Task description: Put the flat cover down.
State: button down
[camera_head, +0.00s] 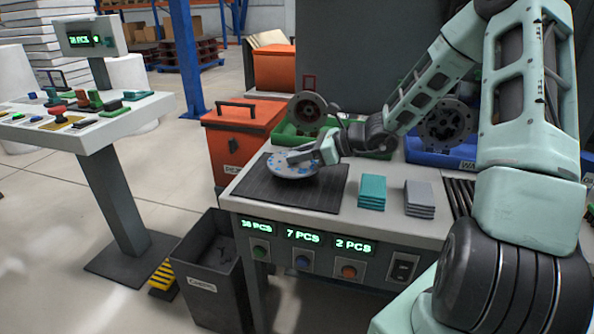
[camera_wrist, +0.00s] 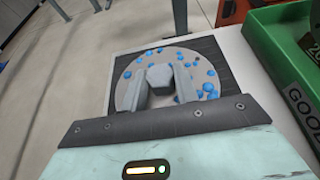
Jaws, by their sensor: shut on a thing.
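The flat cover is a round grey disc with blue spots (camera_head: 290,168), over the dark ribbed mat (camera_head: 325,188) at the left of the workbench. In the wrist view the flat cover (camera_wrist: 127,92) lies just past my fingers, with a raised block at its middle. My gripper (camera_head: 302,156) is shut on that block, and its two fingers (camera_wrist: 160,85) stand on either side of it. The cover looks level and close to the mat. I cannot tell whether it touches the mat.
Teal pads (camera_head: 372,192) and grey pads (camera_head: 420,198) are stacked right of the mat. A green bin (camera_head: 290,143) and a blue bin (camera_head: 425,156) stand behind, with round metal parts. A dark waste bin (camera_head: 205,290) stands at the bench's front left. An orange box (camera_head: 228,150) is on the left.

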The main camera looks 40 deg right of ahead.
aim_at(300, 167)
jog(key=shift+f+b, duration=0.35)
jog(key=shift+f, duration=1.5)
jog(key=shift+f, duration=0.1)
jog(key=c, duration=1.1)
grip_release()
